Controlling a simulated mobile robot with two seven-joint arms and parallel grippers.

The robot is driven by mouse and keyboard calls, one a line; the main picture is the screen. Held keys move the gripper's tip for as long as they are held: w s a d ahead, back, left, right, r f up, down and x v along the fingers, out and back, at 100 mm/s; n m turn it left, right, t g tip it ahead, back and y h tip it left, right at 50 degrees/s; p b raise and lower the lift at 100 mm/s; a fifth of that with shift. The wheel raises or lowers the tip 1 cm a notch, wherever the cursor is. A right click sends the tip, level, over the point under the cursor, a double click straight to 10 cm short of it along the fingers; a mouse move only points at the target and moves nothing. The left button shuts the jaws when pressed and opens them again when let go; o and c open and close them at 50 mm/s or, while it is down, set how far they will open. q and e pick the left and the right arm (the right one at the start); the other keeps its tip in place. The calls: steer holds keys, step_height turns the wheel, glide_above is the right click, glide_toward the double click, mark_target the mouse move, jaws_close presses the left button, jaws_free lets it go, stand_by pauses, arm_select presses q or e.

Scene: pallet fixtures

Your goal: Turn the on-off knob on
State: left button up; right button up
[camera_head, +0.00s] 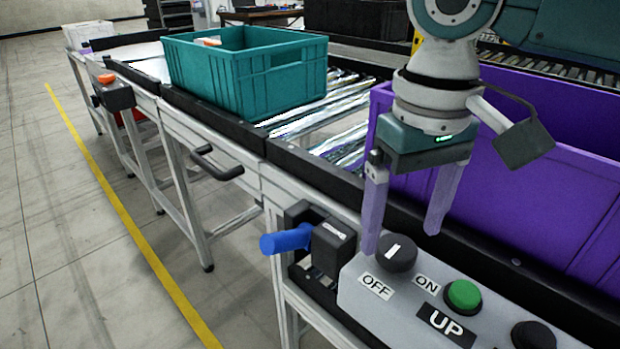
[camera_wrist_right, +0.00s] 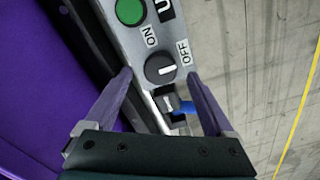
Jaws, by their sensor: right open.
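The on-off knob (camera_head: 397,252) is a round black dial with a white line on its top. It sits on a grey control box (camera_head: 365,294), between the OFF label (camera_head: 377,286) and the ON label (camera_head: 427,284). In the right wrist view the knob (camera_wrist_right: 160,69) lies ahead of the fingertips, its white line pointing towards the OFF label. My right gripper (camera_head: 403,243) is open, fingers down, above and just behind the box. In the right wrist view its fingers (camera_wrist_right: 160,80) stand either side of the knob, apart from it. My left gripper is not in view.
A green button (camera_head: 463,296) with an UP label sits right of the knob, and a black button (camera_head: 533,336) beyond. A blue handle (camera_head: 286,240) sticks out left of the box. A purple crate (camera_head: 590,205) stands close behind my gripper; a teal crate (camera_head: 215,79) is farther left on the rollers.

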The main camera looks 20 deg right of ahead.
mark_target(396, 254)
steer(key=shift+f, duration=1.45)
